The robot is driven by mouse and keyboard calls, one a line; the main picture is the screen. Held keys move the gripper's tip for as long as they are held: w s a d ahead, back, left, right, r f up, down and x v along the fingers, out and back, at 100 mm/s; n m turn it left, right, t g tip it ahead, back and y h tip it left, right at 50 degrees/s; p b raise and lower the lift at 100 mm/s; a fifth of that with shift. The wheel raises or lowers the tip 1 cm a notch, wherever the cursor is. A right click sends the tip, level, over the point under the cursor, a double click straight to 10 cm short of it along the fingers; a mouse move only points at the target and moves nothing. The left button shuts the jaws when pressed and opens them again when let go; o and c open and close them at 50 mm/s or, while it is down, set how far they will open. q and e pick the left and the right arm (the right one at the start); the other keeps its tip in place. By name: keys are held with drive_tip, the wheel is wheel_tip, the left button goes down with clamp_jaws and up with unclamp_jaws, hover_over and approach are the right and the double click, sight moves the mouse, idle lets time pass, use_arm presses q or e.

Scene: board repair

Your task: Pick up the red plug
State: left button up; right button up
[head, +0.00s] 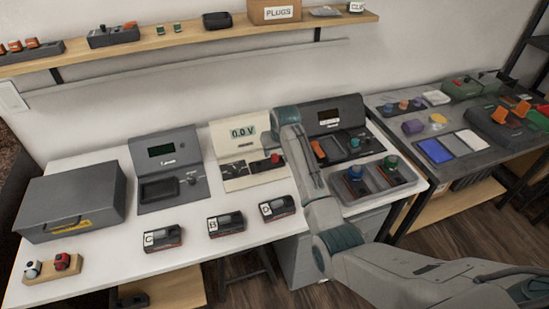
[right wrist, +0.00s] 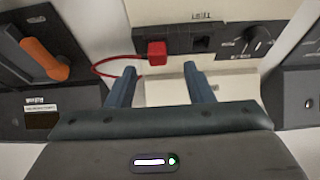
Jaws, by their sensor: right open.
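The red plug (right wrist: 157,53) sits at the meter's dark socket strip in the right wrist view, with a thin red lead curving off to its left. It also shows in the head view (head: 277,158) at the front of the cream meter (head: 228,135), whose display reads 0.0 V. My right gripper (right wrist: 159,70) is open, its two blue fingers pointing toward the plug. The plug appears between the fingertips, a little beyond them; I see no contact. In the head view my right arm covers part of the meter's right side. My left gripper is not in view.
A dark device with an orange switch (head: 318,149) stands close right of the meter. A grey tray (head: 375,190) holds blue and green knobs. Modules labelled C (head: 164,238), B (head: 226,224) and another (head: 277,208) lie in front. The table is clear between them and the meter.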

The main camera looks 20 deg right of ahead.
sight(275, 155)
drive_tip(key=x, duration=0.3)
drive_tip(key=shift+w+d+p, duration=0.15)
drive_tip(key=shift+d+p, duration=0.05)
drive_tip(key=shift+p, duration=0.15)
drive_tip(key=shift+w+f, duration=0.25)
drive_tip(key=shift+f, duration=0.3)
drive_tip(key=c, duration=0.8)
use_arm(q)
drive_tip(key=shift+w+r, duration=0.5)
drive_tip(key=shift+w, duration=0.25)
use_arm(e)
clamp_jaws()
